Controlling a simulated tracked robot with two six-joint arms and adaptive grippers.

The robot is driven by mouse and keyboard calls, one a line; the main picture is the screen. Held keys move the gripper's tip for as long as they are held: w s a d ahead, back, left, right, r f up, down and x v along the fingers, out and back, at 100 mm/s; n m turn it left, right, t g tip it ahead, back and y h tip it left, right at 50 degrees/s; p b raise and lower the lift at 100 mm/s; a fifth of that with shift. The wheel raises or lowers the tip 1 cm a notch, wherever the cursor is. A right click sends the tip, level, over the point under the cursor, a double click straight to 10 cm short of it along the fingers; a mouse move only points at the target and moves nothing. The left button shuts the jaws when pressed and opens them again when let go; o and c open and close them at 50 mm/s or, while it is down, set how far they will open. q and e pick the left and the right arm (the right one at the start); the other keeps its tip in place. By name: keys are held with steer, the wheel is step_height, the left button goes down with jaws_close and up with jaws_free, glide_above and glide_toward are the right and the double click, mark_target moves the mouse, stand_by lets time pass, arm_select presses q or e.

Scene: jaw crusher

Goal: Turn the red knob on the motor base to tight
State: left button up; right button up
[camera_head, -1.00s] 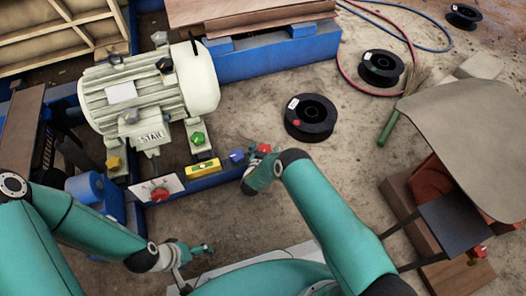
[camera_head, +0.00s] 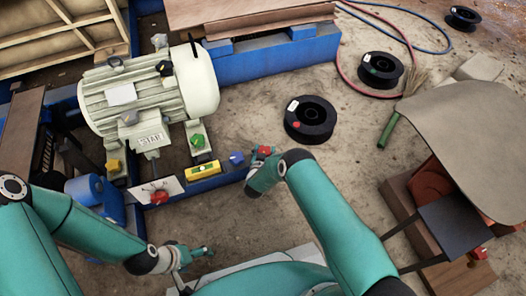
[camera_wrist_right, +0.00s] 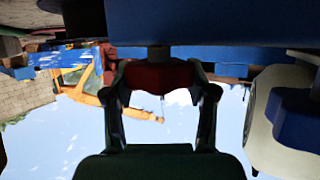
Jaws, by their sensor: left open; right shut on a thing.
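A red knob (camera_head: 264,150) is at the right end of the blue motor base (camera_head: 215,181). My right gripper (camera_head: 262,151) is shut on it; in the right wrist view the red knob (camera_wrist_right: 160,76) sits between the two dark fingers, under a blue beam. Any tight marking on it cannot be made out. The pale ribbed motor (camera_head: 150,85) stands on the base behind. A second red part (camera_head: 159,196) sits at a white marked plate (camera_head: 165,186) on the base's front. My left gripper (camera_head: 207,251) is open and empty, in front of the base.
A blue knob (camera_head: 237,158), a yellow level (camera_head: 203,170), a green knob (camera_head: 197,140) and a yellow knob (camera_head: 113,165) are nearby. Black spools (camera_head: 310,119) lie on the floor. A chair-like stand (camera_head: 458,232) stands at right.

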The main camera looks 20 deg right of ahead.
steer(key=o, duration=1.2)
steer(key=shift+c, duration=0.2)
steer(key=v, duration=1.2)
